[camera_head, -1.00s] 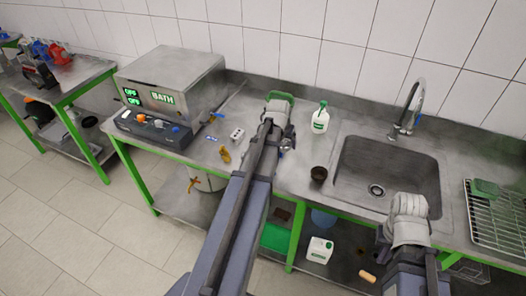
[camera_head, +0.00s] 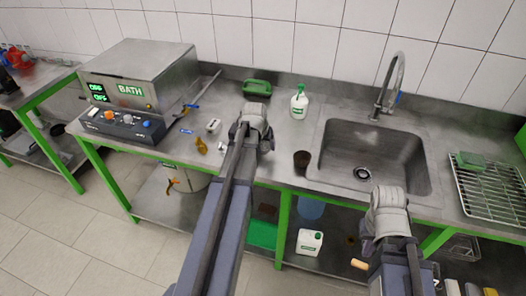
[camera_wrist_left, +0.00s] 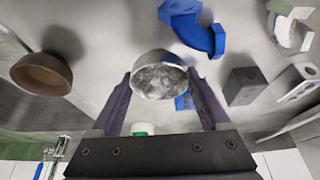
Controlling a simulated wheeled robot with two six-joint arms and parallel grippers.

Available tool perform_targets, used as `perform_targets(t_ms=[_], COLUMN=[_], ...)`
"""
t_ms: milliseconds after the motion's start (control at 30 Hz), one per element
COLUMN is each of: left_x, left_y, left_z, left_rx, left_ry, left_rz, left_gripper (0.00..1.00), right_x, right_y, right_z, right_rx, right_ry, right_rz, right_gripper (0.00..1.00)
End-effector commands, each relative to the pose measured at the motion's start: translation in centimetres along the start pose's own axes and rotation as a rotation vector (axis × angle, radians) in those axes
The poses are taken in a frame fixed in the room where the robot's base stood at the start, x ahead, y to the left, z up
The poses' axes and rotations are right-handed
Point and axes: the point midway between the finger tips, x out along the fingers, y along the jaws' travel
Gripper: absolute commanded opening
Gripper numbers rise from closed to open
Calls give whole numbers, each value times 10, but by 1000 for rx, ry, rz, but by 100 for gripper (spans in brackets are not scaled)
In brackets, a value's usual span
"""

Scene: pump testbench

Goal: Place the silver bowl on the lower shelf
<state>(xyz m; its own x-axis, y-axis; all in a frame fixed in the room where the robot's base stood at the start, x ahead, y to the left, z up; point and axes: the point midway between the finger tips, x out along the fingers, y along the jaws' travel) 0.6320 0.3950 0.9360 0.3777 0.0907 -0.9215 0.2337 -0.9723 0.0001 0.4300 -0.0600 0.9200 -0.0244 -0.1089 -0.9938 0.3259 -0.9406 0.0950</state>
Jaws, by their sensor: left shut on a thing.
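The silver bowl (camera_wrist_left: 160,76) is between the fingers of my left gripper (camera_wrist_left: 164,92) in the left wrist view. The gripper is shut on it, above the counter. In the head view my left gripper (camera_head: 262,140) is over the worktop (camera_head: 215,108), left of the sink, and my wrist hides most of the bowl. The lower shelf (camera_head: 152,207) runs under the counter between green legs. My right gripper (camera_head: 372,244) is at the counter's front edge before the sink. Its fingers are not clear enough to tell open or shut.
A brown cup (camera_head: 302,160), a white bottle (camera_head: 299,103) and a green object (camera_head: 257,88) stand on the counter. A bath unit (camera_head: 150,80) is at left and the sink (camera_head: 372,158) at right. A white canister (camera_head: 309,242) and a pot (camera_head: 185,178) stand below.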

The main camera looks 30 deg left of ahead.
Motion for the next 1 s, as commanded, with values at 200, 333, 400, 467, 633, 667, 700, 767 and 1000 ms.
perform_targets(t_ms=[200, 333, 400, 467, 633, 667, 700, 767, 1000], left_x=[13, 12, 13, 15, 15, 15, 15, 15, 14], left_y=[0, 0, 0, 0, 0, 0, 0, 0, 0], left_z=[5, 5, 5, 6, 6, 6, 6, 6, 6], left_rx=[0, 0, 0, 0, 0, 0, 0, 0, 0], left_ry=[0, 0, 0, 0, 0, 0, 0, 0, 0], left_rz=[0, 0, 0, 0, 0, 0, 0, 0, 0], left_gripper=[21, 21, 21, 21, 93, 97, 100, 100, 100], right_x=[14, 13, 14, 16, 16, 16, 16, 16, 15], right_y=[-1, -1, -1, -2, -2, -2, -2, -2, -1], right_z=[-1, -1, -1, -1, -1, -1, -1, -1, -1], right_rx=[0, 0, 0, 0, 0, 0, 0, 0, 0], right_ry=[0, 0, 0, 0, 0, 0, 0, 0, 0], right_rz=[0, 0, 0, 0, 0, 0, 0, 0, 0], right_gripper=[0, 0, 0, 0, 0, 0, 0, 0, 0])
